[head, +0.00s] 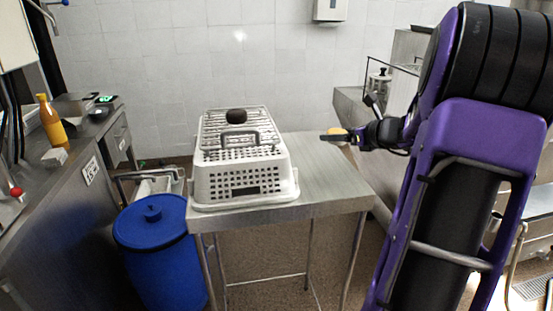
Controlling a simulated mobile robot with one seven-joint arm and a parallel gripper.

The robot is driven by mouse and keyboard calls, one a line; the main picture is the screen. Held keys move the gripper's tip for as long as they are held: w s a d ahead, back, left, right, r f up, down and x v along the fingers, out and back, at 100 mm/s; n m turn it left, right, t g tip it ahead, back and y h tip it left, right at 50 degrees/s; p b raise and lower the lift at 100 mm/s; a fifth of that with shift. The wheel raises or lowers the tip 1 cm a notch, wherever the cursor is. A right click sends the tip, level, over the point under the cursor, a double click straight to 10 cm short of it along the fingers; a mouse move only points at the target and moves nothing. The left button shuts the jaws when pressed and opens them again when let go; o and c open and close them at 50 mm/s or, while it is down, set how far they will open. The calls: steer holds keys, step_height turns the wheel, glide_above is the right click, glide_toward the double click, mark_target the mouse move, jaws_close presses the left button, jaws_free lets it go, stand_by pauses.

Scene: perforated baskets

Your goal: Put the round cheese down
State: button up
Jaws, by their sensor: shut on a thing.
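My gripper (330,137) is to the right of the basket, over or near the right back part of the steel table (330,185). It is shut on the round cheese (338,130), a small yellowish piece that shows just above the dark fingers. The fingers hide most of the cheese. I cannot tell the height of the cheese above the table.
The table's right half is clear. A blue barrel (155,250) stands at front left. A counter (60,215) runs along the left.

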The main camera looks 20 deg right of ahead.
mark_target(334, 174)
step_height(334, 174, down, 10)
steer(key=shift+s+r+b, duration=0.1)
steer(key=shift+r+b, duration=0.05)
steer(key=shift+b, duration=0.75)
steer(key=shift+f, duration=0.25)
steer(key=o, duration=1.4)
steer(key=shift+c, duration=0.2)
steer(key=shift+r, duration=0.1)
steer(key=shift+r, duration=0.2)
steer(key=shift+s+d+r, duration=0.1)
steer(key=shift+s, duration=0.15)
steer(key=p+v, duration=0.1)
steer(key=v, duration=1)
steer(key=shift+s+r, duration=0.1)
steer(key=shift+s, duration=0.1)
